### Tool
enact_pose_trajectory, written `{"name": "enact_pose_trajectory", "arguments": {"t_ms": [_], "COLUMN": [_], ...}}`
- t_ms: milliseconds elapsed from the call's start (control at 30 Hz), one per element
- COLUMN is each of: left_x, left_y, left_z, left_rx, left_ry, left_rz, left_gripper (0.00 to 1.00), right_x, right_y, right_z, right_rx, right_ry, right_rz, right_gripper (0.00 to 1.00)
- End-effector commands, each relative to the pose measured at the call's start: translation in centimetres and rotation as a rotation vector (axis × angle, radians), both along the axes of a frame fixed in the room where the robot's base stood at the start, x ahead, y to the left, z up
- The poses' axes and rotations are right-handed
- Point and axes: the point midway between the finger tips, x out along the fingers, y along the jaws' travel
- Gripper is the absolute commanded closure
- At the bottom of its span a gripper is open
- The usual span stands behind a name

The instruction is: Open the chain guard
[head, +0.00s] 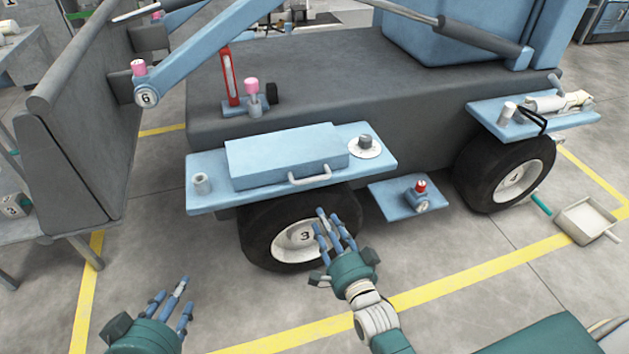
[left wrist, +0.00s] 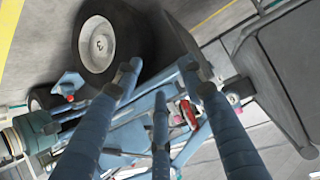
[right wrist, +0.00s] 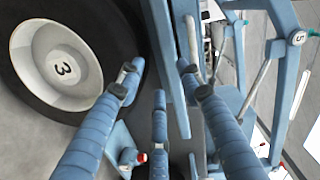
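A blue box-shaped cover (head: 285,155), which looks like the chain guard, lies closed on a blue shelf (head: 210,202) above the front wheel. A pale bar handle (head: 310,177) is on its near side. My right gripper (head: 333,228) is open and empty in front of the wheel, below the handle and apart from it. Its spread fingers fill the right wrist view (right wrist: 160,85). My left gripper (head: 173,295) is open and empty over the floor at the lower left. Its fingers are spread in the left wrist view (left wrist: 165,80).
A wheel marked 3 (head: 298,238) is below the shelf. A lower blue step (head: 395,207) carries a red-capped fitting (head: 421,188). A knob on a round plate (head: 365,146) is right of the cover. A grey bucket (head: 75,130) stands left. A tray (head: 587,222) lies right.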

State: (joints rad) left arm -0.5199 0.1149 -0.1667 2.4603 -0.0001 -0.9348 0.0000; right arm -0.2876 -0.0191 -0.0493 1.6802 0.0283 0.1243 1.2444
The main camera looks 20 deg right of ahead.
Motion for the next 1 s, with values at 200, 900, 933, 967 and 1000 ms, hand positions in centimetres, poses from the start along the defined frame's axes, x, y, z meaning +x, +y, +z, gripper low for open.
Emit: {"name": "enact_pose_trajectory", "arguments": {"t_ms": [200, 900, 933, 967, 1000], "left_x": [1.7, 5.0, 5.0, 5.0, 5.0], "left_y": [-0.8, -3.0, -3.0, -3.1, -3.2], "left_z": [2.7, 13.0, 13.5, 13.9, 14.5], "left_rx": [-0.027, -0.140, -0.147, -0.151, -0.156], "left_ry": [-0.113, -0.577, -0.597, -0.615, -0.637], "left_rz": [-0.009, -0.038, -0.039, -0.040, -0.042], "left_gripper": [0.60, 0.60, 0.60, 0.60, 0.60], "right_x": [0.7, 9.3, 9.6, 9.9, 10.2], "right_y": [-0.4, -0.5, -0.5, -0.5, -0.5], "right_z": [2.5, 4.5, 4.6, 4.7, 4.7], "right_rx": [0.243, 0.275, 0.274, 0.274, 0.275], "right_ry": [-0.199, -0.231, -0.232, -0.231, -0.230], "right_rz": [-0.024, -0.023, -0.023, -0.023, -0.022], "right_gripper": [0.64, 0.64, 0.64, 0.64, 0.64]}}
